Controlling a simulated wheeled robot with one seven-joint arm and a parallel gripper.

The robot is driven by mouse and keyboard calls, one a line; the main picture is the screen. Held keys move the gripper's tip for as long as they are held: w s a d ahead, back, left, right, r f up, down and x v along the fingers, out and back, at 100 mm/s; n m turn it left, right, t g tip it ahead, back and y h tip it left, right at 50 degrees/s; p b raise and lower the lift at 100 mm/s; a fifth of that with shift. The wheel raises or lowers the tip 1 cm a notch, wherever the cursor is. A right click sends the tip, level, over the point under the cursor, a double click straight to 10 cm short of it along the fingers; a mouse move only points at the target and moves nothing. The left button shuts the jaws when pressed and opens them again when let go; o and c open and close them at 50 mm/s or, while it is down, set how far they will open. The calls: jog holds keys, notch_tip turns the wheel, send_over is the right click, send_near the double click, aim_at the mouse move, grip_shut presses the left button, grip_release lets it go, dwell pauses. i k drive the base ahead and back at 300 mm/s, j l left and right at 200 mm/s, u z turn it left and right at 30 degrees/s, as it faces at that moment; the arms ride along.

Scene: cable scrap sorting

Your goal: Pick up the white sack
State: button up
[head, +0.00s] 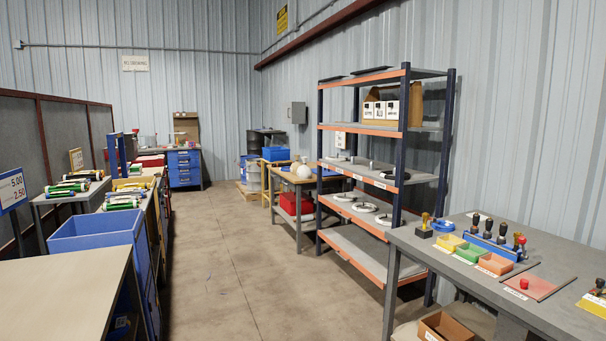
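My gripper is not in view.
A concrete aisle (215,250) runs clear down the middle. Benches and a blue bin (95,235) line the left. An orange-and-blue shelf (365,225) and a grey table (470,270) with stamps and small trays stand on the right. A blue drawer cabinet (184,168) stands at the back.

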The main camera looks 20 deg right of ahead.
aim_at(304, 172)
jog(key=z, duration=0.35)
jog(key=i+j, duration=0.1)
jog(key=i, duration=7.2)
jog(key=i+z, duration=0.3)
jog(key=i, duration=0.25)
